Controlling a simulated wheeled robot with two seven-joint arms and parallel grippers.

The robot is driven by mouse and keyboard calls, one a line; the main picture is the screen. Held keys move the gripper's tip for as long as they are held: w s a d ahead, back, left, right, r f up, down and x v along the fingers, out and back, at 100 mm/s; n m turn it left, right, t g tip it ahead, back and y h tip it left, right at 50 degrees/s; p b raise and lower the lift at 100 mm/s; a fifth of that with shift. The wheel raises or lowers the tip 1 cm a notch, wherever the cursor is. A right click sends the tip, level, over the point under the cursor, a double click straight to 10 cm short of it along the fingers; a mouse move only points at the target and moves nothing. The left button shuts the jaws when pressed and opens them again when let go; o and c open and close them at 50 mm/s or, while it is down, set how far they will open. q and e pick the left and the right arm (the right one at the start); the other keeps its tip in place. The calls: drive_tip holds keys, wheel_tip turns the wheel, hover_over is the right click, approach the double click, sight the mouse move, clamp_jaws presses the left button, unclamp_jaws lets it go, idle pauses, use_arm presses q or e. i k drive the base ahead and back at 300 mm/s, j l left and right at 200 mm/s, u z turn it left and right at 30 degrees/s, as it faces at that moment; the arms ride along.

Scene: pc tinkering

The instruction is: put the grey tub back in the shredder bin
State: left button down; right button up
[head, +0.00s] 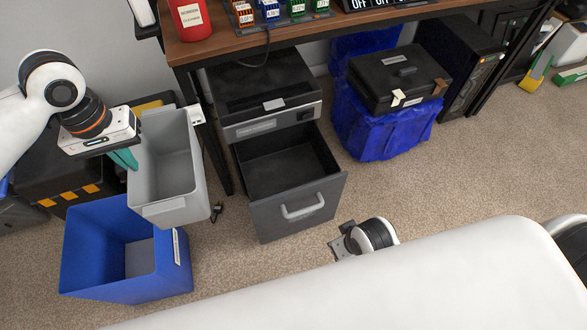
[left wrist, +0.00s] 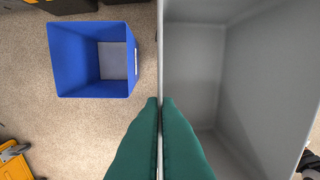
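The grey tub (head: 168,165) is an open, empty box, held in the air above the floor at the left. My left gripper (head: 124,158) is shut on its left wall. In the left wrist view the green fingers (left wrist: 160,105) pinch the wall of the tub (left wrist: 195,85) from both sides. The shredder (head: 265,95) stands under the desk. Its bin (head: 290,208), a grey-fronted drawer with a handle, is pulled out and looks empty, to the right of the tub. My right gripper (head: 342,243) shows only partly; its fingers are unclear.
A blue bin (head: 85,250) stands on the carpet below and left of the tub; it shows in the left wrist view (left wrist: 72,60). A desk leg (head: 207,140) lies between tub and shredder. A black case (head: 400,78) sits on a blue-covered box (head: 375,135) at the right.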

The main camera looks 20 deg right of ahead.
sight(288, 185)
drive_tip(key=j+z, duration=0.15)
drive_tip(key=z, duration=0.35)
drive_tip(key=j+z, duration=0.15)
drive_tip(key=z, duration=0.35)
drive_tip(key=j+z, duration=0.1)
drive_tip(key=z, duration=0.4)
drive_tip(key=k+j+z, duration=0.1)
drive_tip(key=z, duration=0.4)
drive_tip(key=k+j+z, duration=0.1)
drive_tip(key=k+j, duration=0.1)
